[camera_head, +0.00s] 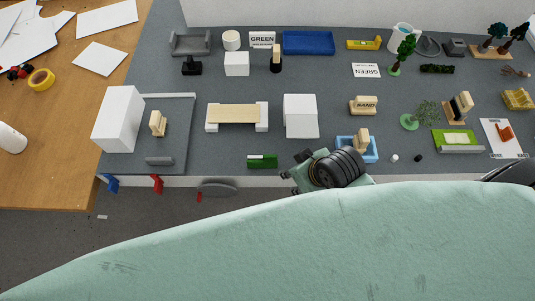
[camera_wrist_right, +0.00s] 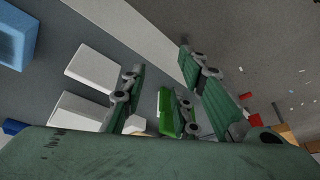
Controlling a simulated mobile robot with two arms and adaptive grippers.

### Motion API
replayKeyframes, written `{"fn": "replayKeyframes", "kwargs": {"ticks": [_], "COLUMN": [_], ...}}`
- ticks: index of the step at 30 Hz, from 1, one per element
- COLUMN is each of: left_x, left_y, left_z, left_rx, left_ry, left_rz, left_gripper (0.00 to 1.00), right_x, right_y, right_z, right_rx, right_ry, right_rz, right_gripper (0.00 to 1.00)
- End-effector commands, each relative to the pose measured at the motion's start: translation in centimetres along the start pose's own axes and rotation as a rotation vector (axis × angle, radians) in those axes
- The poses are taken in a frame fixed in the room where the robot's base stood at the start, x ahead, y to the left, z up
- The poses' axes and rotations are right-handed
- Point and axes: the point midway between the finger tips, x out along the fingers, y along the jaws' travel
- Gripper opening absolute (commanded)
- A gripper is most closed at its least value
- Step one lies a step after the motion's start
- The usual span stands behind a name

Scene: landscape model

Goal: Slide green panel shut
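A dark green block (camera_head: 262,160) with a small pale mark lies at the front edge of the grey table, near the middle. A bright green piece (camera_wrist_right: 167,112) shows between the fingers in the right wrist view. A light green panel (camera_head: 457,138) sits in a shallow tray at the right of the table. My right gripper (camera_head: 292,168) is at the front edge, just right of the dark green block. Its fingers (camera_wrist_right: 160,70) are spread in the wrist view, with no grip visible.
A blue tray (camera_head: 371,153) with a wooden piece stands just behind my right gripper. White blocks (camera_head: 300,115) and a wood-topped bench (camera_head: 235,114) stand farther back. Red (camera_head: 157,183) and blue (camera_head: 111,182) clips hang on the front edge at left. My pale green arm fills the foreground.

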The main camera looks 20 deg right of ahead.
Motion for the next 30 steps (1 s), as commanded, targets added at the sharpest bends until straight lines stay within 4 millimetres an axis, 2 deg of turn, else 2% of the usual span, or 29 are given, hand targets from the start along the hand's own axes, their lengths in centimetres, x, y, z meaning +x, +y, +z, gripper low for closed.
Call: {"fn": "replayKeyframes", "kwargs": {"ticks": [1,4,5,9,12,16,22,26,30], "left_x": [-0.2,-0.4,-0.4,-0.4,-0.4,-0.5,-0.5,-0.6,-0.9], "left_y": [0.1,0.1,0.1,0.0,0.0,-0.1,-0.1,-0.2,-0.3], "left_z": [0.0,0.0,0.0,-0.1,-0.1,-0.1,-0.1,-0.1,-0.1], "left_rx": [0.0,0.0,0.0,0.0,0.001,0.001,0.002,0.002,0.002], "left_ry": [0.0,0.0,0.0,0.0,0.001,0.0,0.001,0.001,0.001], "left_rz": [0.001,0.001,0.001,0.0,0.0,-0.001,-0.001,-0.002,-0.003], "left_gripper": [0.4,0.4,0.4,0.4,0.4,0.4,0.4,0.4,0.4], "right_x": [-1.1,-3.2,-3.9,-4.4,-4.8,-5.4,-6.5,-6.5,-5.1], "right_y": [-0.5,-2.2,-2.7,-4.0,-3.9,-2.5,0.1,0.5,-0.1], "right_z": [-2.1,-5.0,-5.8,-8.0,-9.2,-9.7,-9.5,-9.4,-9.1], "right_rx": [-0.07,-0.212,-0.256,-0.444,-0.6,-0.761,-0.851,-0.861,-0.86], "right_ry": [0.035,0.085,0.098,0.121,0.117,0.075,0.017,0.007,0.004], "right_rz": [-0.026,-0.089,-0.107,-0.179,-0.227,-0.282,-0.324,-0.337,-0.342], "right_gripper": [0.28,0.28,0.28,0.28,0.28,0.28,0.28,0.28,0.28]}}
